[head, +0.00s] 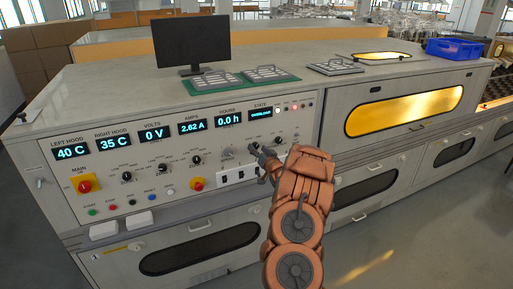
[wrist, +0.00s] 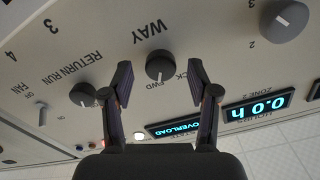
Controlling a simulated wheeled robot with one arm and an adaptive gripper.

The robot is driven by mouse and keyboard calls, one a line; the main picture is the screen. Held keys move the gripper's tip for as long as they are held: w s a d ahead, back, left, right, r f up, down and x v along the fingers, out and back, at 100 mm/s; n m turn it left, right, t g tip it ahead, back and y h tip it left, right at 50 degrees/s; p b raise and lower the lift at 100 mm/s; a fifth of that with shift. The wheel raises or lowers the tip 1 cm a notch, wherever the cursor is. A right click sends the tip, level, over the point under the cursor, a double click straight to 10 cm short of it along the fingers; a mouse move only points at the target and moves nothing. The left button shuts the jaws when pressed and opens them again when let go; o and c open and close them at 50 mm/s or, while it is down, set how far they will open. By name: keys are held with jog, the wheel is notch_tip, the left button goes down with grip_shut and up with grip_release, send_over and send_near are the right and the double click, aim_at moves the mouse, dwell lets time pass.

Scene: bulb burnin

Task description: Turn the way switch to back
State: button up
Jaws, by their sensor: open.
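The way switch (wrist: 160,66) is a dark grey round knob under the printed word WAY, which appears upside down in the wrist view. Its white pointer mark faces the FWD label. The other label, ending in CK, is partly covered by a finger. My gripper (wrist: 160,77) is open, with one finger on each side of the knob and visible gaps between. In the head view my gripper (head: 259,153) is at the right part of the control panel (head: 140,182), and I cannot make out the way switch there.
The return run knob (wrist: 84,94) is close to one finger, and the state display (wrist: 176,128) reading OVERLOAD is near the other. A zone knob (wrist: 285,22) is farther off.

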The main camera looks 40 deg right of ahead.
jog(key=shift+w+d+f, duration=0.1)
jog(key=shift+w+d, duration=0.05)
jog(key=shift+w, duration=0.55)
jog(key=shift+c, duration=0.2)
grip_shut()
